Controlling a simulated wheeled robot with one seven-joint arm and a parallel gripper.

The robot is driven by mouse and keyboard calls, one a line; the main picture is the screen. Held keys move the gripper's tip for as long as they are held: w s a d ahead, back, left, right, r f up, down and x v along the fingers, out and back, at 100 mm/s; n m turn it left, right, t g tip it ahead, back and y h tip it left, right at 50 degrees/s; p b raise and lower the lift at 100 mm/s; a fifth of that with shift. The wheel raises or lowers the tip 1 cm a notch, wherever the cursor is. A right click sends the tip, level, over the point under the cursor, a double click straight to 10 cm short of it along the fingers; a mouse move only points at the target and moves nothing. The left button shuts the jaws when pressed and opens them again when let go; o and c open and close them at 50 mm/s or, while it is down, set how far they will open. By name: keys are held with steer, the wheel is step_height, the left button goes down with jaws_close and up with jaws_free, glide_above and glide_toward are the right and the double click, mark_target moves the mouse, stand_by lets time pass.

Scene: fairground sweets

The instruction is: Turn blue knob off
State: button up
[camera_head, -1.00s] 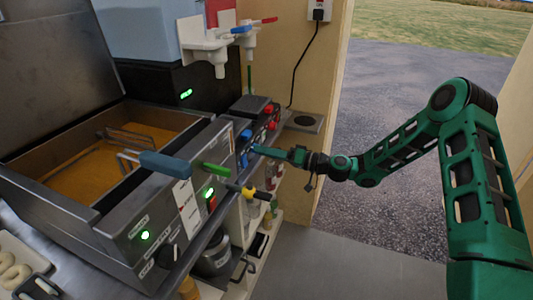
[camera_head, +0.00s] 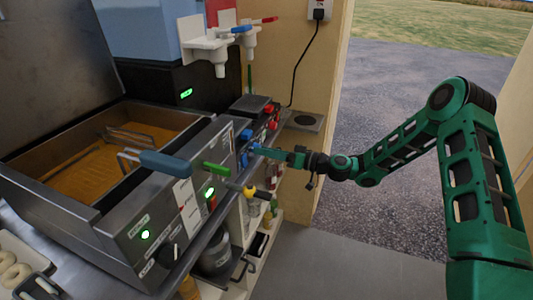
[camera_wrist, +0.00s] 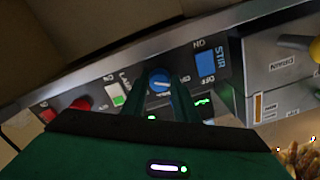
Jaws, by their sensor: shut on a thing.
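The blue knob (camera_wrist: 160,80) shows in the wrist view on a dark control panel, with a pale pointer line across its face. My gripper (camera_wrist: 161,92) has its two green fingers on either side of the knob and is shut on it. In the head view my gripper (camera_head: 262,150) reaches in from the right to the panel's front. Blue parts (camera_head: 245,145) show there beside the fingertips, but the fingers partly hide the knob. The knob's exact setting is hard to read.
A blue STIR switch (camera_wrist: 205,63) is right of the knob, a white-and-green switch (camera_wrist: 115,94) and red knob (camera_wrist: 80,104) left. The fryer (camera_head: 110,170) with its blue basket handle (camera_head: 166,163) stands left. A yellow-tipped handle (camera_head: 249,192) sticks out below my gripper.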

steer(key=o, duration=1)
steer(key=shift+s+a+f, duration=0.1)
steer(key=shift+o, duration=0.2)
steer(key=v, duration=1.1)
